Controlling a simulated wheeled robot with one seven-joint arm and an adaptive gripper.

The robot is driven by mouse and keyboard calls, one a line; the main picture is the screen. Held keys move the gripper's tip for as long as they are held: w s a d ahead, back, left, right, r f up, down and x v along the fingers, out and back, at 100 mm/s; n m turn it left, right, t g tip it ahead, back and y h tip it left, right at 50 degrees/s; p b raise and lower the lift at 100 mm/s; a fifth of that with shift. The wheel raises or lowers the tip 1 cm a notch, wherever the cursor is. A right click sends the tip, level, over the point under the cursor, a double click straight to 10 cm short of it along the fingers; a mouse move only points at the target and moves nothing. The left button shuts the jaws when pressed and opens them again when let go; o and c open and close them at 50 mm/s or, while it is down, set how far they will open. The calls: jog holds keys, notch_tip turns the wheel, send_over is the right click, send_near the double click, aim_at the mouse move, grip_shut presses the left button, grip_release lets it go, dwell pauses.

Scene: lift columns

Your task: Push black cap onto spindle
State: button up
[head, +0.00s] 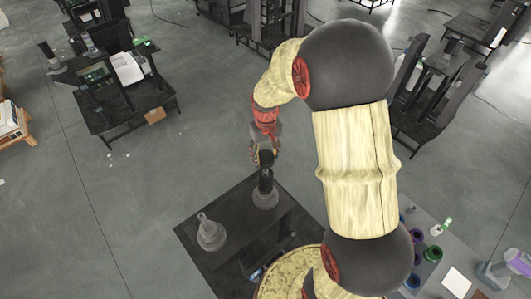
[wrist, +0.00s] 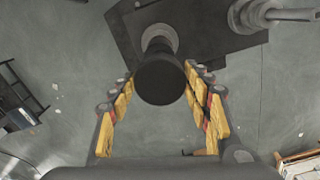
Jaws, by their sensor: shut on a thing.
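My gripper (head: 264,154) points down over the dark table (head: 190,237) in the head view. In the wrist view its yellow-padded fingers (wrist: 158,84) stand on both sides of the round black cap (wrist: 161,79), shut on it. The cap lines up with a spindle, whose grey round base (wrist: 162,36) shows just beyond it. In the head view the dark upright part stands over that grey base (head: 265,200). Whether the cap is seated or only touching the spindle top is hidden. A second grey spindle (head: 210,235), with a bare thin top, stands to the left.
A side table at the lower right holds several coloured cups (head: 433,254) and a white sheet (head: 457,281). A round yellowish thing (head: 275,280) is at the table's near right. Other workbenches (head: 122,95) stand farther off.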

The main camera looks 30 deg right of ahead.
aim_at(266, 171)
jog(key=shift+f+b, duration=1.45)
jog(key=shift+f, duration=1.1)
jog(key=shift+r, duration=0.1)
jog(key=shift+f, duration=0.2)
jog(key=shift+s+f, duration=0.1)
jog(key=shift+f, duration=0.15)
jog(key=shift+f+b, duration=0.7)
jog(key=shift+b, duration=0.05)
jog(key=shift+f, duration=0.2)
jog(key=shift+f, duration=0.1)
